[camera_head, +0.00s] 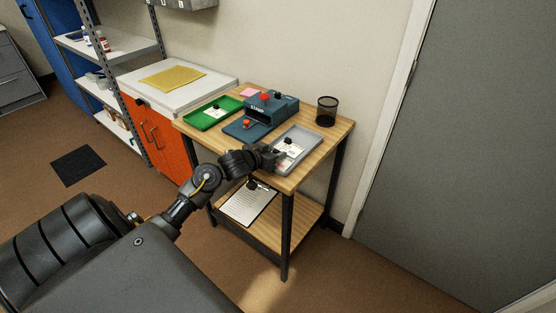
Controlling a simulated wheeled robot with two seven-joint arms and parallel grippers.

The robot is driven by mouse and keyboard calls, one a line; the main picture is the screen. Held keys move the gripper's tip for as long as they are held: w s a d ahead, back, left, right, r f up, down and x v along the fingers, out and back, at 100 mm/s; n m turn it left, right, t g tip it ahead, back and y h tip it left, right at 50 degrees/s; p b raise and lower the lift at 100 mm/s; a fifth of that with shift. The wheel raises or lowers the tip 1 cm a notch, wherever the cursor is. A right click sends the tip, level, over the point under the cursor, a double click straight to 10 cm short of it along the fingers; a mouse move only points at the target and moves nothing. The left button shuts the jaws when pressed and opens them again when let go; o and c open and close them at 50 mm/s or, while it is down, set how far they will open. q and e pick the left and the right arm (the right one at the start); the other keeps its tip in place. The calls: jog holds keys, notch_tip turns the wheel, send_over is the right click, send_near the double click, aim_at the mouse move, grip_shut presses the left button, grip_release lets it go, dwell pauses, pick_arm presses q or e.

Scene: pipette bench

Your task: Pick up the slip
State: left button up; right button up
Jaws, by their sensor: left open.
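A white slip (293,150) with a small black knob on it lies in the grey tray (311,142) at the table's front right. My left gripper (275,154) is open at the tray's left edge, beside the slip and close to its black knob. Whether the fingers touch the slip is too small to tell. Another white slip (211,114) with a black knob lies in the green tray (197,122) at the table's left. My right gripper is not in view.
A blue stamp device (282,107) with red knobs stands between the trays. A black mesh cup (327,111) stands at the back right, and a pink pad (249,92) lies behind. A clipboard (247,207) rests on the lower shelf. An orange cabinet (170,140) adjoins the table's left.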

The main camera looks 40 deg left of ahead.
pick_arm(q)
jog(key=shift+w+f, duration=0.2)
jog(key=shift+w, duration=0.3)
grip_shut()
jog(key=shift+r, duration=0.15)
